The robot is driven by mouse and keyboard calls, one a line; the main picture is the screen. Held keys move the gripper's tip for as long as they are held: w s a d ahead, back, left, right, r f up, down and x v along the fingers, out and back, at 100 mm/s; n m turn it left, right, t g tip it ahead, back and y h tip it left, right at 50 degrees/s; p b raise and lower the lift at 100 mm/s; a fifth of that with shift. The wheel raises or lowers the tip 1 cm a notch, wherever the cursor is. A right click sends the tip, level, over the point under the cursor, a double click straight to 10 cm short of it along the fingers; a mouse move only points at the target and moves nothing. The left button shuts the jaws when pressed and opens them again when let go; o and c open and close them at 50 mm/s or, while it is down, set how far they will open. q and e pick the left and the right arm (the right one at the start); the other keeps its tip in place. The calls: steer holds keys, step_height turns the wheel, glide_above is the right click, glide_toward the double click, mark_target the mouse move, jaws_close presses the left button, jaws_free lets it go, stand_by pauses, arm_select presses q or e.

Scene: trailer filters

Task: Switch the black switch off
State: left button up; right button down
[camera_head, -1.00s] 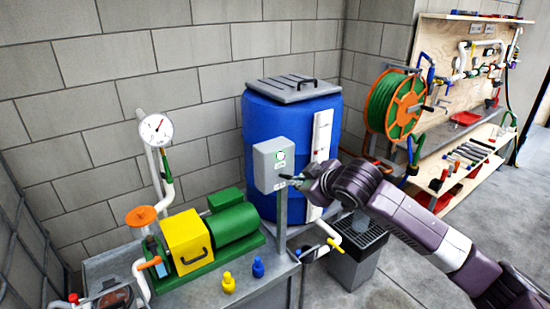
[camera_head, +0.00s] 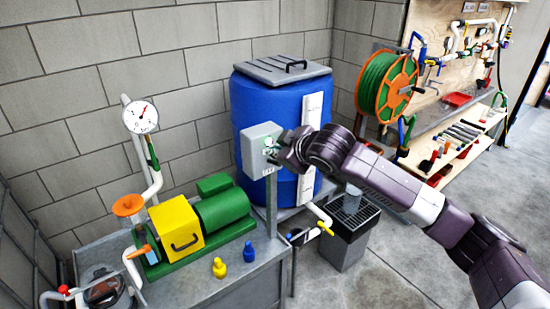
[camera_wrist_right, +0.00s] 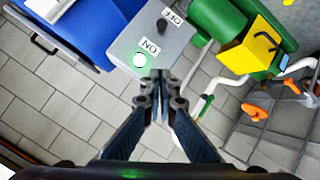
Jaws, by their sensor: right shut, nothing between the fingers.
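The grey switch box (camera_head: 258,148) stands on a post at the table's right corner, in front of the blue barrel. In the right wrist view, its face carries a small black switch (camera_wrist_right: 162,25) near the OFF label (camera_wrist_right: 174,15). A round light (camera_wrist_right: 139,60) glows green beside the ON label (camera_wrist_right: 149,46). My right gripper (camera_wrist_right: 155,76) is shut and empty, its tips close to the box at the ON end. Whether they touch it, I cannot tell. In the head view, my right gripper (camera_head: 275,155) partly covers the box's face. My left gripper is not in view.
A blue barrel (camera_head: 255,105) stands right behind the box. A hose reel (camera_head: 385,85) is to the right.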

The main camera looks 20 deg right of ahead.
steer(key=p, duration=0.1)
glide_above(274, 162)
steer(key=s+a, duration=0.2)
steer(key=a, duration=0.1)
step_height(274, 162, down, 3)
steer(key=shift+s+d+r, duration=0.1)
steer(key=shift+s+r, duration=0.05)
steer(key=d+f, duration=0.1)
steer(key=d+f+p, duration=0.1)
steer(key=f, duration=0.1)
steer(key=shift+d+f, duration=0.25)
steer(key=shift+f, duration=0.05)
